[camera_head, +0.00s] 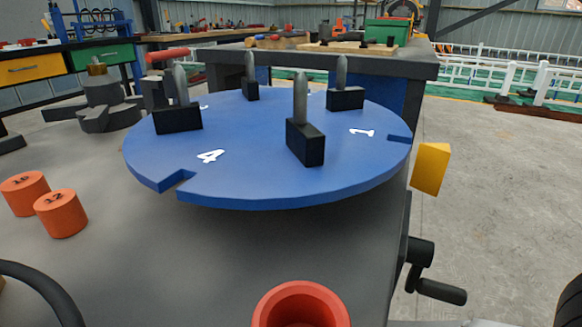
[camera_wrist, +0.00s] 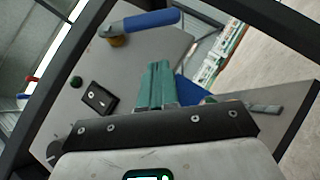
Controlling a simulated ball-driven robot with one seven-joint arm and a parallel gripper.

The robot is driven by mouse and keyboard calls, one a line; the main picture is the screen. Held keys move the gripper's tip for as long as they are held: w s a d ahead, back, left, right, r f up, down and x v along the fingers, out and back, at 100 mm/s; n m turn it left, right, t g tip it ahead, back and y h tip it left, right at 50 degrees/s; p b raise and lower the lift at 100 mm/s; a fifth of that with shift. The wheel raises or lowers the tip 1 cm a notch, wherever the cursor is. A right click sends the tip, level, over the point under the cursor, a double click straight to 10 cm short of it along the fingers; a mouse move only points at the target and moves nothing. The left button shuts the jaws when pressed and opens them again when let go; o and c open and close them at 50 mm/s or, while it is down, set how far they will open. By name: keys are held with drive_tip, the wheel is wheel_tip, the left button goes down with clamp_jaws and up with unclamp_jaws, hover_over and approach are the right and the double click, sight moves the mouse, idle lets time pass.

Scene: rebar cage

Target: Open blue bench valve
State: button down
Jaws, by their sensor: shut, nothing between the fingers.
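The blue bench valve shows in the wrist view as a blue lever handle (camera_wrist: 145,21) on a brass body (camera_wrist: 118,40), mounted on a grey panel. The lever lies roughly sideways, with its free end to the right. My gripper (camera_wrist: 157,68) is shut and empty, its teal fingers together. In the picture its tips sit below the lever, with a visible gap; the depth between them is hard to tell. I cannot make out the blue valve or my gripper in the head view.
The grey panel also carries a black switch box (camera_wrist: 98,97) and a green button (camera_wrist: 75,82). The head view shows a blue turntable (camera_head: 260,185) with pegged black blocks, orange cylinders (camera_head: 61,213), a yellow block (camera_head: 430,168), an orange cup (camera_head: 300,308) and a black crank (camera_head: 440,290).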

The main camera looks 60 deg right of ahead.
drive_tip(key=shift+s+d+r+p, duration=0.2)
drive_tip(key=shift+s+r+p, duration=0.3)
drive_tip(key=shift+s+r, duration=0.35)
drive_tip(key=shift+s+d+r+p, duration=0.2)
drive_tip(key=shift+s+r+p, duration=0.4)
drive_tip(key=shift+s, duration=0.3)
drive_tip(key=shift+s+n, duration=0.15)
drive_tip(key=shift+n, duration=0.15)
